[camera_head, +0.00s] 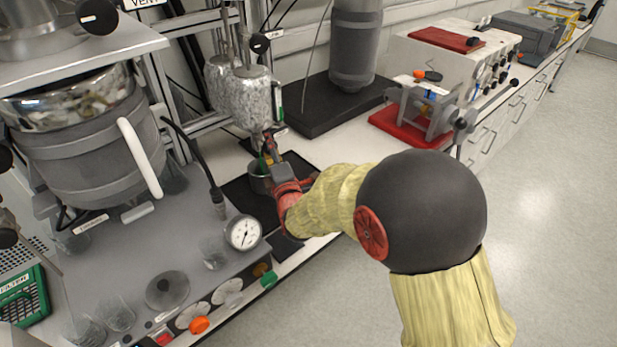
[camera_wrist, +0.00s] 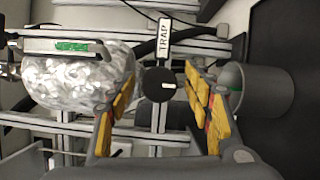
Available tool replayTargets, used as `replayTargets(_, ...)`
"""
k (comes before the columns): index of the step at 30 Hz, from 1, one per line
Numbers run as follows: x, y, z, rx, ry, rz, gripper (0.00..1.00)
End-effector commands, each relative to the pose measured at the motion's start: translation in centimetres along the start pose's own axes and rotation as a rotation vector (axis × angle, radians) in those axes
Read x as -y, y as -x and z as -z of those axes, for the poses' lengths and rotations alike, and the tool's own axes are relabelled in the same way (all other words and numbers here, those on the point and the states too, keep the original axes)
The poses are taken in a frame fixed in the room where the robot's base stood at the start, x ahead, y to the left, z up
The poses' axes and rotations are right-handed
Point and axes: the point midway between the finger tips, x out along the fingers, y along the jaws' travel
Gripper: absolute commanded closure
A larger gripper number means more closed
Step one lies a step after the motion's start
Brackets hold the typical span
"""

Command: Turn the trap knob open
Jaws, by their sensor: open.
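The trap knob (camera_wrist: 158,84) is a round black knob with a short white mark pointing right in the wrist view. A white label reading TRAP (camera_wrist: 164,37) stands just above it. My gripper (camera_wrist: 160,98) is open, with its yellow-padded fingers on the left and right of the knob. Gaps show between knob and fingers, and I cannot tell how far the knob is in depth. In the head view my gripper (camera_head: 268,153) is below the foil-wrapped vessel; I cannot make out the trap knob there.
The foil-wrapped vessel (camera_wrist: 80,78) is close to the left finger, and a grey metal cup (camera_wrist: 265,92) is close to the right finger. Metal frame bars run behind the knob. A pressure gauge (camera_head: 243,233) and a large reactor (camera_head: 85,140) stand left of my arm.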

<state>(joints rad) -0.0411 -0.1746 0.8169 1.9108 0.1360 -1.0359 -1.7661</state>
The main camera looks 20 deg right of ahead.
Motion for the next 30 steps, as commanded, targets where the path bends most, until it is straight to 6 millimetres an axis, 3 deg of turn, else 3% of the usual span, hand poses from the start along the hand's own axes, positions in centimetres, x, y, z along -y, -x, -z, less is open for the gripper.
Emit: replayTargets(30,-0.67,-0.06,-0.20,0.002,-0.703,0.293,0.49)
